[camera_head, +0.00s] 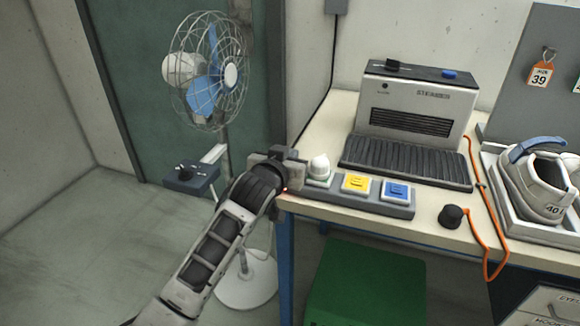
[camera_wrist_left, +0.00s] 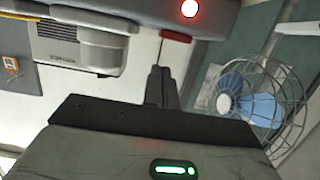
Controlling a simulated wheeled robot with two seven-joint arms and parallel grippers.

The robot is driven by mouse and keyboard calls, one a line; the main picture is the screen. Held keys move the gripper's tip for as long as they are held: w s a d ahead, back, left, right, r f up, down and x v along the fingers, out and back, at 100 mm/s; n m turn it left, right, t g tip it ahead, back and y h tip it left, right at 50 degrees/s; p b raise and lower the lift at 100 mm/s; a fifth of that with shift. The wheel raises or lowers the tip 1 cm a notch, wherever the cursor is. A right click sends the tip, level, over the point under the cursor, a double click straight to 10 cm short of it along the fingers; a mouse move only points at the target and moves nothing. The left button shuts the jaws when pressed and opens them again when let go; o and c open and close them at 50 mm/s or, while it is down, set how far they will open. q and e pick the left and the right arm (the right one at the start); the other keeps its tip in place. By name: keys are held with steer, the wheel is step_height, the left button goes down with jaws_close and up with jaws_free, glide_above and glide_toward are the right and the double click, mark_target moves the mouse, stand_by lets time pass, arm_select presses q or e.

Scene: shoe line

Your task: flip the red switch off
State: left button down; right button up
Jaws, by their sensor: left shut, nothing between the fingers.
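The red switch (camera_wrist_left: 176,36) shows in the left wrist view as a narrow red piece at the edge of the grey switch strip, just beyond the fingertips. A red lamp (camera_wrist_left: 190,8) glows beside it. In the head view the lamp is a small red dot (camera_head: 285,190), and my gripper hides the switch. My left gripper (camera_head: 291,162) is at the left end of the switch strip (camera_head: 345,197). Its fingers (camera_wrist_left: 162,78) are shut and empty, pointing towards the red switch. I cannot tell whether they touch it. My right gripper is in neither view.
On the strip are a white domed piece (camera_head: 319,168), a yellow switch (camera_head: 356,183) and a blue switch (camera_head: 397,191). A steamer (camera_head: 415,110) stands behind. A caged fan (camera_head: 215,75) stands left of the table; a black knob (camera_head: 451,216) and orange cable lie right.

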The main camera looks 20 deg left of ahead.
arm_select(q)
steer(key=shift+f, duration=1.25)
steer(key=shift+s, duration=0.1)
